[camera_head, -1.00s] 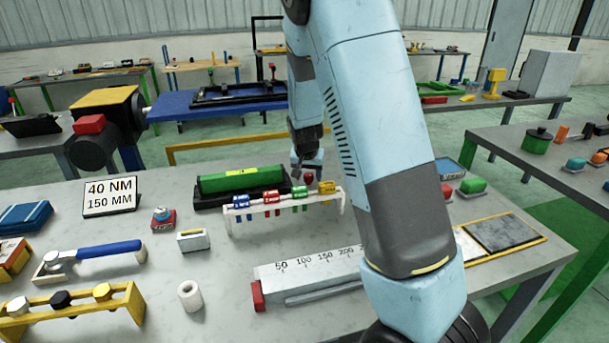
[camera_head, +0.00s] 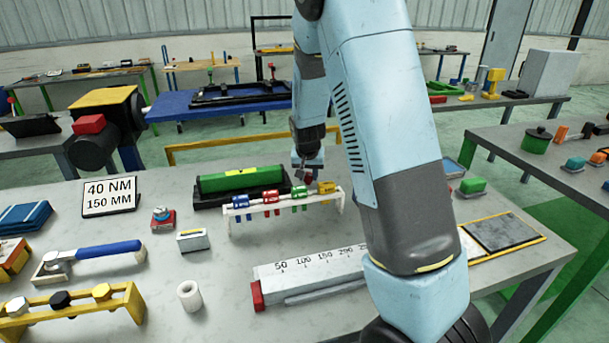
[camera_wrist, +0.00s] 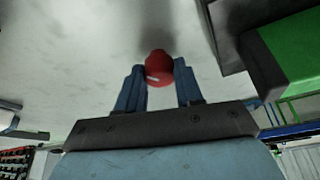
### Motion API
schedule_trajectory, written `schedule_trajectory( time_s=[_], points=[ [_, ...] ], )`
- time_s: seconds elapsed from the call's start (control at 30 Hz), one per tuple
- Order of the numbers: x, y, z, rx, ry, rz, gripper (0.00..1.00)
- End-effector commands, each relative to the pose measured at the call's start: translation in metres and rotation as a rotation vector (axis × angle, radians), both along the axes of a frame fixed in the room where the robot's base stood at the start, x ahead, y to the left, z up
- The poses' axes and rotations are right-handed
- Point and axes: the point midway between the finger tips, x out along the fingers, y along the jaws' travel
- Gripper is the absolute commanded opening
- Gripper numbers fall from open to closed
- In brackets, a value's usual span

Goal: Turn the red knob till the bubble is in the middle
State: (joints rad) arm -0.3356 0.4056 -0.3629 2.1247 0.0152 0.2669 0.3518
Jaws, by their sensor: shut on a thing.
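The green level (camera_head: 240,180) sits on a black base (camera_head: 212,199) behind a white rack on the table. A small yellow vial window (camera_head: 241,172) is on its top; the bubble is too small to make out. My gripper (camera_head: 307,165) is low at the right end of the base. In the wrist view my gripper (camera_wrist: 160,76) is shut on the red knob (camera_wrist: 158,66), with one blue finger on each side. The green level (camera_wrist: 292,52) and its black base (camera_wrist: 262,66) show at the right there. The knob's foot is hidden.
The white rack (camera_head: 236,217) with coloured tagged pieces stands close in front of the level. A long ruler block (camera_head: 310,270) lies nearer.

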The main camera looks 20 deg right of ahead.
Motion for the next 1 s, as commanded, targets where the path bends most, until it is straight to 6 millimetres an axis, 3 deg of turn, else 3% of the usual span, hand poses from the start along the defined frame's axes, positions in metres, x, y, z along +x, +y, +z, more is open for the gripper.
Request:
schedule_trajectory(
  time_s=[1.0],
  points=[
    [-0.0016, -0.0012, -0.0009, 0.0, 0.002, 0.319, 0.05]
  ],
)
